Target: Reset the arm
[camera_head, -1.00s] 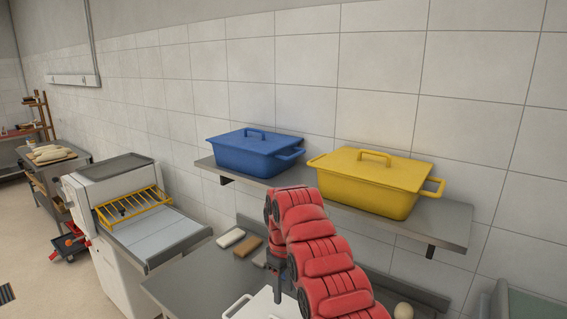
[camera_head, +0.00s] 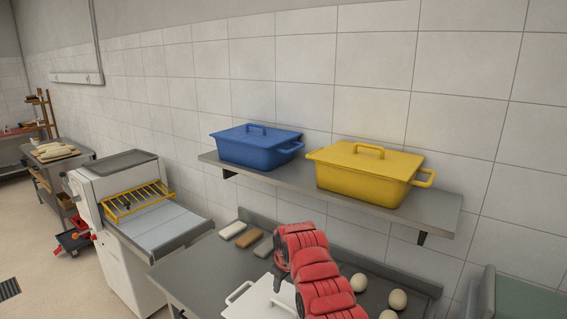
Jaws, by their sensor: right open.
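My right arm comes in red from the bottom of the head view, over the steel table (camera_head: 190,272). Its gripper (camera_head: 281,277) is at the arm's far end, pointing down above a white lidded container (camera_head: 255,300); its fingers are small and partly hidden by the arm. I see nothing held in it. My left gripper is not in view.
A wall shelf (camera_head: 440,212) above the table bears a blue lidded box (camera_head: 255,150) and a yellow lidded box (camera_head: 365,178). Several pale round pieces (camera_head: 397,299) lie right of my arm. Small blocks (camera_head: 247,238) lie at the table's back. A white machine (camera_head: 130,200) stands left.

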